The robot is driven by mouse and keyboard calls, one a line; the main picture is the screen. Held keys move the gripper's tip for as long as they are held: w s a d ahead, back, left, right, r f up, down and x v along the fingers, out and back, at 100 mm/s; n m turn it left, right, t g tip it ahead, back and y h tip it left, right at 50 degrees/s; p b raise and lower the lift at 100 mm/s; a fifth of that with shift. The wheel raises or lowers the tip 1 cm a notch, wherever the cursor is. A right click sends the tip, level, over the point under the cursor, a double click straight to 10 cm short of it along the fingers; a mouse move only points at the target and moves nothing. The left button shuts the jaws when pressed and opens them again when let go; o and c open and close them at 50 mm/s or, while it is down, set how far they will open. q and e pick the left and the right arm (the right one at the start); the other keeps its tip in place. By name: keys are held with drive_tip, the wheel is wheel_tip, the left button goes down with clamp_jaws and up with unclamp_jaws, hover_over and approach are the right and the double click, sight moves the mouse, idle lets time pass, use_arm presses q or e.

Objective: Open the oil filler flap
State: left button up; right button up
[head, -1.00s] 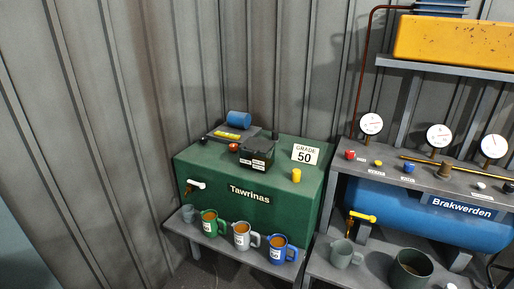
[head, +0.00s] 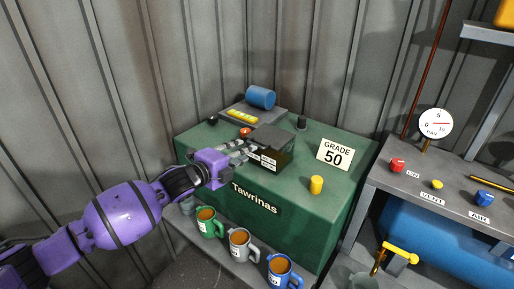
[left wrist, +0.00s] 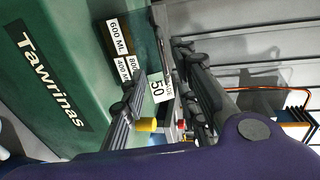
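A green tank marked Tawrinas (head: 290,215) carries a black box with a dark grey lid (head: 285,138) and white labels on its front. The lid looks closed. I cannot tell for sure which part is the oil filler flap. My left gripper (head: 243,150) is at the left front of the black box, its fingers close to it; touching cannot be told. In the left wrist view the fingers (left wrist: 160,85) stand apart with nothing held between them. The box's labels (left wrist: 119,52) show beyond them. My right gripper is not in view.
On the tank are a blue cylinder (head: 260,98), a red knob (head: 246,133), a yellow cap (head: 316,184) and a GRADE 50 sign (head: 335,155). Green (head: 208,224), grey (head: 240,244) and blue (head: 281,272) mugs stand on the shelf in front. A grey bench (head: 440,185) stands at right.

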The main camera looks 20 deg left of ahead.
sight(256, 145)
use_arm(q)
drive_tip(key=x, duration=0.7)
drive_tip(key=shift+w+r, duration=0.3)
drive_tip(key=c, duration=0.6)
clamp_jaws()
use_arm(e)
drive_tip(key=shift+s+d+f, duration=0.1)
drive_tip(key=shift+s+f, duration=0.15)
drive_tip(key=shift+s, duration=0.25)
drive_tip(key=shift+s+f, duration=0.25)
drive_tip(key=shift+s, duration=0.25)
